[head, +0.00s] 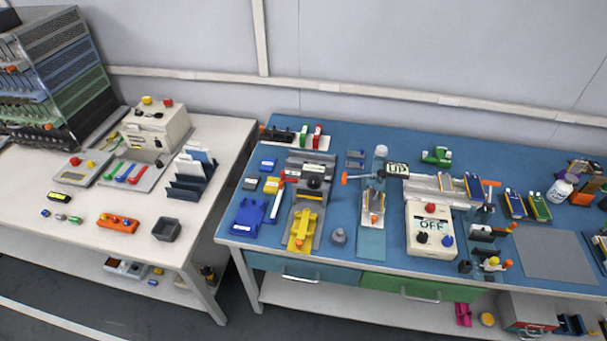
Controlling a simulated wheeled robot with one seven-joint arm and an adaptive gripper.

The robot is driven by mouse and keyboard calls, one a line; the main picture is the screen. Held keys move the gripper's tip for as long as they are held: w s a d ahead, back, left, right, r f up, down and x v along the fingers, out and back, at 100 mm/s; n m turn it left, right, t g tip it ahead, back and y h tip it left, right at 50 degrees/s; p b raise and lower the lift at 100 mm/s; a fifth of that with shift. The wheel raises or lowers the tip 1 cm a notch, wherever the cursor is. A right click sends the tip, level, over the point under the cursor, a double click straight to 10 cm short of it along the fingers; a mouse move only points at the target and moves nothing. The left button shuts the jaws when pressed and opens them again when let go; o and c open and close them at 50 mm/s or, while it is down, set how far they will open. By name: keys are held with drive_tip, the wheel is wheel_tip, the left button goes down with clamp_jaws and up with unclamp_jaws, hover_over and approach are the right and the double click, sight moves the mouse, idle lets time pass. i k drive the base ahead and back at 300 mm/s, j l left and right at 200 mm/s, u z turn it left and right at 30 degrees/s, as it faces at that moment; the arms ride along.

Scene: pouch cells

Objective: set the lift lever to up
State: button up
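A lever with a dark rod and an orange knob (346,179) sticks out to the left at the middle of the blue-topped bench in the head view. It looks close to level. I take it for the lift lever, but no label confirms this. A small pale sign (397,168) with short dark lettering stands at its right; the lettering is too small to read surely. A clear fixture with a white-topped cylinder (380,152) stands at the lever's right end, over a teal base plate (371,243). My gripper is not in view.
A cream box (432,242) with a red button and an OFF display stands right of the lever. A press-like fixture with a yellow part (302,228) stands to the left. A grey knob (338,236) sits in front. A grey mat (555,255) lies bare at right.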

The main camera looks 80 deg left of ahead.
sight(344, 177)
drive_tip(key=u, duration=2.6)
drive_tip(key=i+j, duration=0.2)
drive_tip(key=i, duration=0.15)
drive_tip(key=i+j+z, duration=0.15)
drive_tip(key=i, duration=0.2)
